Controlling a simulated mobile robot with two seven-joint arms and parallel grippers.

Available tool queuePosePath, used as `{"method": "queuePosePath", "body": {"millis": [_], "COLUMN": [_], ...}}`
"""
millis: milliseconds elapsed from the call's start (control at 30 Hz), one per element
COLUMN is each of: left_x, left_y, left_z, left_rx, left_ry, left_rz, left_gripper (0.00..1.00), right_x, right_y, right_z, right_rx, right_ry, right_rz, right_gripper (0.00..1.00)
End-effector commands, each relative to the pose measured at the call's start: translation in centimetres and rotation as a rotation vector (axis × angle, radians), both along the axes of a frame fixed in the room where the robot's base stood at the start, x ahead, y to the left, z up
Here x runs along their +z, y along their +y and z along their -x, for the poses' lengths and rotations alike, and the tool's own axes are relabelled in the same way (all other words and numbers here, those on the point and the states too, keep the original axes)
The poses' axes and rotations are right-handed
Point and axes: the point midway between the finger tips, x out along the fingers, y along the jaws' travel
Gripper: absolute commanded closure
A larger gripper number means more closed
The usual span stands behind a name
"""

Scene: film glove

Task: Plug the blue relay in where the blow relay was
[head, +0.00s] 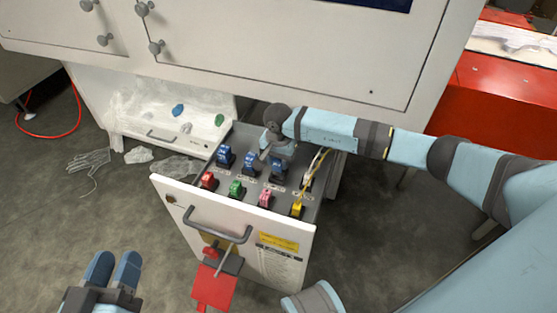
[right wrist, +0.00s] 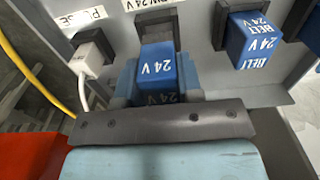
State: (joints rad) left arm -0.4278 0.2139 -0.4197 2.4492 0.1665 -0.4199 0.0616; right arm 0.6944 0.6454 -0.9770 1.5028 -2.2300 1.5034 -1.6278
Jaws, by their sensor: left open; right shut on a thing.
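A blue relay (right wrist: 157,65) marked "24 V" is between the light blue fingers of my right gripper (right wrist: 158,88), which is shut on it. It stands upright at the back row of the open drawer; I cannot tell whether it is fully seated. In the head view the same relay (head: 278,168) is below my right gripper (head: 276,155). Beside it is another blue relay marked "BELT 24 V" (right wrist: 252,42), also seen in the head view (head: 249,164). A third blue relay (head: 225,157) stands further left. My left gripper (head: 114,268) is open and empty at the lower left, away from the drawer.
The drawer's front row has red (head: 208,180), green (head: 236,187), pink (head: 265,198) and yellow (head: 297,209) plugs. A white plug (right wrist: 92,60) with a cable is beside the held relay. A red tag (head: 213,287) hangs at the drawer handle (head: 217,226). A film glove (head: 88,160) lies on the floor.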

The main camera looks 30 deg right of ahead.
Motion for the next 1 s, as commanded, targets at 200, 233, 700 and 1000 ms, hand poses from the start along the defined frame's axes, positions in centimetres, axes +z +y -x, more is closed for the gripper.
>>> {"method": "queuePosePath", "body": {"millis": [200,233,700,1000], "left_x": [-0.3,-0.4,-1.2,-1.7], "left_y": [0.0,0.0,0.0,0.0], "left_z": [0.0,0.0,0.0,0.0], "left_rx": [-0.001,-0.001,-0.001,-0.001], "left_ry": [-0.001,-0.001,-0.002,-0.002], "left_rz": [0.001,0.001,0.001,0.001], "left_gripper": [0.57,0.57,0.57,0.57], "right_x": [-0.5,-0.6,-1.8,-2.5], "right_y": [0.0,0.0,0.0,0.0], "right_z": [0.0,0.0,0.0,0.0], "right_rx": [0.000,0.000,0.000,0.000], "right_ry": [0.000,0.000,0.001,0.001], "right_rz": [0.000,0.000,0.000,-0.001], "right_gripper": [0.95,0.95,0.95,0.95]}}
